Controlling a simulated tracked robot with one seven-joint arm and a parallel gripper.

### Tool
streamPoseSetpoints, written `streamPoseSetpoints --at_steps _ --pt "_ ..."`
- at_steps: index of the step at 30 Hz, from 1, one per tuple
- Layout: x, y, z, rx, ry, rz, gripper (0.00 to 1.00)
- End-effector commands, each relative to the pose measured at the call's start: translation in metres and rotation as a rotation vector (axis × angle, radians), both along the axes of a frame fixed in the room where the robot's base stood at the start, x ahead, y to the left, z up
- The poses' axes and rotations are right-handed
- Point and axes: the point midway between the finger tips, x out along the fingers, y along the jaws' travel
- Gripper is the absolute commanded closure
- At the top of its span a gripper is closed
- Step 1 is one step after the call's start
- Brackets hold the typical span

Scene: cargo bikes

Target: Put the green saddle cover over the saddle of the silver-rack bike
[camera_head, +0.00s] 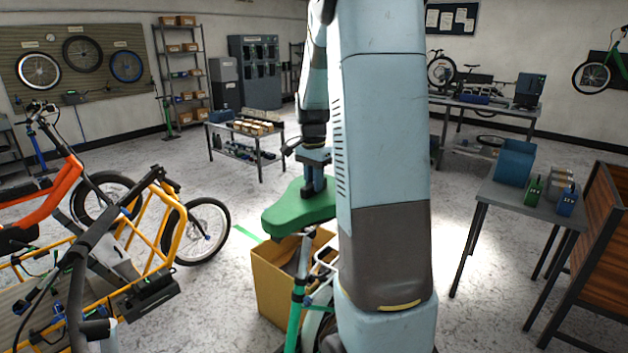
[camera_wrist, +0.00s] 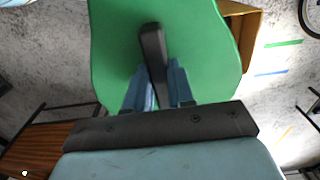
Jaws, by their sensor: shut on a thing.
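The green saddle cover (camera_head: 295,212) is a broad saddle-shaped piece, roughly level in the head view. My gripper (camera_head: 315,182) is above it, pointing down. In the wrist view the cover (camera_wrist: 110,50) fills the upper middle, and my gripper (camera_wrist: 160,75) is shut on its upright black tab (camera_wrist: 151,45). Below the cover, partly behind my arm, part of a bike shows with a green tube (camera_head: 295,315) and silver rack-like tubing (camera_head: 322,283). No saddle is visible; whether one lies under the cover, touching or apart, I cannot tell.
An open cardboard box (camera_head: 270,290) stands below the cover. An orange bike (camera_head: 62,190) and a yellow-framed cargo bike (camera_head: 150,235) crowd the left. A grey table (camera_head: 497,200) with a blue bin (camera_head: 515,162) stands right. My arm hides the centre.

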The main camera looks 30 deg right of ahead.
Motion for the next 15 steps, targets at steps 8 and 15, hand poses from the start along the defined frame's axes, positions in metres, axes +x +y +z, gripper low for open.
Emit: streamPoseSetpoints --at_steps 8,15 --pt "-0.0001 -0.0001 -0.005 0.0 0.0 0.0 1.0" --pt "-0.0002 -0.0001 -0.0093 0.001 0.001 0.0 1.0"
